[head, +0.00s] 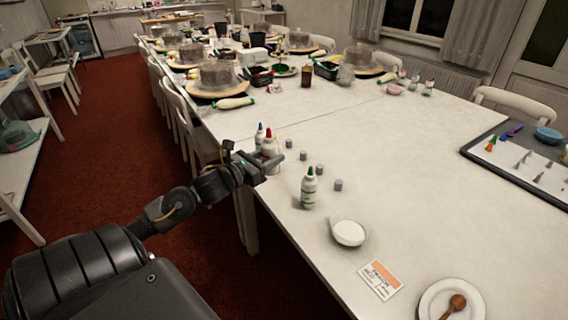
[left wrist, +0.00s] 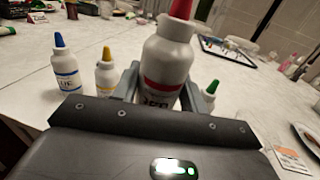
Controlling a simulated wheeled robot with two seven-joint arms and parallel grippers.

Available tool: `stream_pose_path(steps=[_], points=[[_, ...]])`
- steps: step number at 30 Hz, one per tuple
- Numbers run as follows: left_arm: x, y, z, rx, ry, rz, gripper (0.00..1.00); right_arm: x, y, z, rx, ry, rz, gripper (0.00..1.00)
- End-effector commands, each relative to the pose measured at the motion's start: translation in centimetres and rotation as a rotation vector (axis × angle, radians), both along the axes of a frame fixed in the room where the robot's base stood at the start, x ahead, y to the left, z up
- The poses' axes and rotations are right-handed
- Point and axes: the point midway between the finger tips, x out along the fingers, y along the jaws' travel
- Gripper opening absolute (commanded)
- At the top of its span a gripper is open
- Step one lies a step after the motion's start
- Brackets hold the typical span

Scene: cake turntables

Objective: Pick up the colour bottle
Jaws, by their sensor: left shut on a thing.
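My left gripper (head: 270,166) is at the near left edge of the white table, shut on a white bottle with a red cap (head: 269,143). In the left wrist view this red-capped bottle (left wrist: 168,62) stands between the two fingers of the gripper (left wrist: 165,85). A blue-capped bottle (head: 259,133) stands just behind it; it also shows in the left wrist view (left wrist: 66,72). A yellow-capped bottle (left wrist: 106,73) stands beside that one. A green-capped bottle (head: 308,188) stands apart, to the right of the gripper. Whether the held bottle touches the table is unclear. My right gripper is not in view.
Several small grey cylinders (head: 320,169) stand near the bottles. A bowl of white powder (head: 348,232), a card (head: 380,280) and a plate with a wooden tool (head: 428,302) lie nearer. A dark-edged tray (head: 487,158) is at right. The table's middle (head: 400,150) is clear.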

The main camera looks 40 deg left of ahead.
Motion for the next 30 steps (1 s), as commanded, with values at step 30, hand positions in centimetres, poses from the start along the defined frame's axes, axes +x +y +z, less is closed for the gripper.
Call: stream_pose_path(steps=[30], points=[[-6.0, 1.2, 2.8, 0.0, -0.004, 0.003, 0.34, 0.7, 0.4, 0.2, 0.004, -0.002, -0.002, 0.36]])
